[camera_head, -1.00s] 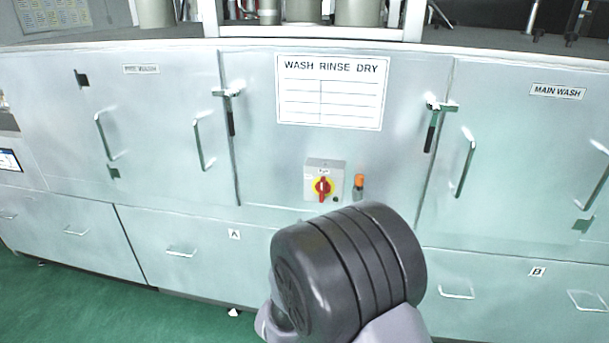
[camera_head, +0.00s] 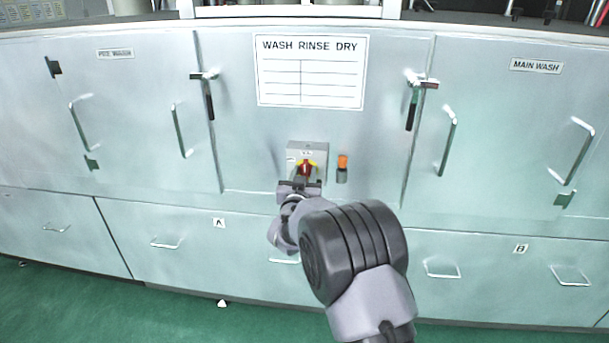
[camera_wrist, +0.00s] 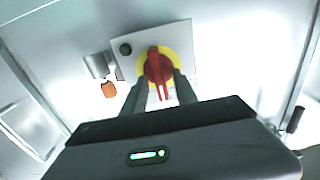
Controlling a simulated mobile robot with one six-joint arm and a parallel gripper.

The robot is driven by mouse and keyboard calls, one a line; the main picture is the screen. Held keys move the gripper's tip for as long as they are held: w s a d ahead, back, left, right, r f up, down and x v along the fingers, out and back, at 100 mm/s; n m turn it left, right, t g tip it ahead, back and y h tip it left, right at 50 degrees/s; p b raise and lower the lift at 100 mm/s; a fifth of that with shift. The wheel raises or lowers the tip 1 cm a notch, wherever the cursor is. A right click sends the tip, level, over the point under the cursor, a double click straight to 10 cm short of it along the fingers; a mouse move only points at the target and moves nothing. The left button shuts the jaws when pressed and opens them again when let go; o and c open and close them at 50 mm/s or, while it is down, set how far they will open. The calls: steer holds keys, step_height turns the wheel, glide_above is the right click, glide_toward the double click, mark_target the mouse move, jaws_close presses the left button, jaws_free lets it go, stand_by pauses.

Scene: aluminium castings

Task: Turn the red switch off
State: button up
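The red switch (camera_head: 306,168) is a rotary handle on a yellow disc, mounted on a small grey box (camera_head: 320,149) on the machine's front panel. In the wrist view the red handle (camera_wrist: 157,68) lies almost in line with the fingers, on the yellow disc (camera_wrist: 171,56). My gripper (camera_head: 304,184) is right in front of the switch in the head view. In the wrist view its two dark fingers (camera_wrist: 160,90) stand apart on either side of the handle's lower part, with a visible gap. Contact with the handle cannot be told.
An orange-topped fitting (camera_head: 342,162) sits just right of the switch box; it also shows in the wrist view (camera_wrist: 109,89). Cabinet doors with metal handles (camera_head: 447,140) flank the panel. A WASH RINSE DRY sign (camera_head: 311,72) hangs above. The green floor (camera_head: 170,318) in front is clear.

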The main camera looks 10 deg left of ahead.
jaws_close()
steer(key=shift+a+f+n+p, duration=0.2)
steer(key=shift+n+p, duration=1)
steer(key=shift+n, duration=1.8)
steer(key=shift+a+f+n+p, duration=0.2)
steer(key=shift+n+p, duration=1.05)
steer(key=shift+n, duration=1.75)
steer(key=shift+a+f+n+p, duration=0.2)
steer(key=shift+n+p, duration=1)
steer(key=shift+n, duration=1.8)
jaws_free()
